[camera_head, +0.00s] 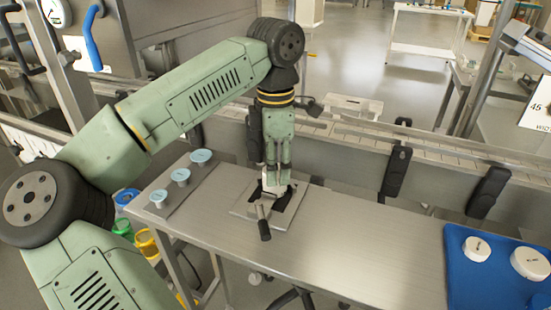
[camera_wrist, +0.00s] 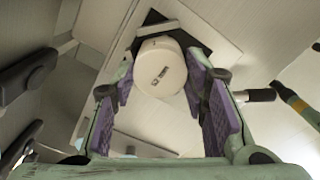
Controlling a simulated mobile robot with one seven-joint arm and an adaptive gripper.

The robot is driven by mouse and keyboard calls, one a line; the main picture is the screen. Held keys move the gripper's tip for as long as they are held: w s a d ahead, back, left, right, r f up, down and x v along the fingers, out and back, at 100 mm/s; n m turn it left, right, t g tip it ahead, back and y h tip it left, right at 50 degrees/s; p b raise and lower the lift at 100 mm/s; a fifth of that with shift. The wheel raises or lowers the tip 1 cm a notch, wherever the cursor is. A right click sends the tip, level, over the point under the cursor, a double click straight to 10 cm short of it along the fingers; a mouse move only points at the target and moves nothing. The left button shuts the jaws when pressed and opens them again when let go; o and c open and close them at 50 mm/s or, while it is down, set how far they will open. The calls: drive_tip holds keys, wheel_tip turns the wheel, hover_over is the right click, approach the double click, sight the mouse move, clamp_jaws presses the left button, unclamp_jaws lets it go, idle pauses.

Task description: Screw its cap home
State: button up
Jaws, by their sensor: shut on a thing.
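My gripper (camera_head: 275,176) points straight down over a small vise-like fixture on the steel table. In the wrist view its purple-padded fingers (camera_wrist: 160,85) are shut on a white round cap (camera_wrist: 160,66), one pad on each side. The cap shows small dark print on its top. In the head view the white piece (camera_head: 270,183) sits low between the fingers and the dark jaws of the fixture (camera_head: 284,204). A jar body under the cap is mostly hidden, and I cannot tell how the cap sits on it.
The fixture's dark handle (camera_head: 264,224) sticks out toward the front. A blue tray (camera_head: 470,285) with white round lids (camera_head: 476,249) lies at right. The table between is clear. A conveyor runs behind.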

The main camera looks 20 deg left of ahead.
drive_tip(key=shift+m, duration=0.3)
drive_tip(key=o, duration=1.5)
wheel_tip(320, 180, up, 12)
drive_tip(key=shift+s, duration=0.1)
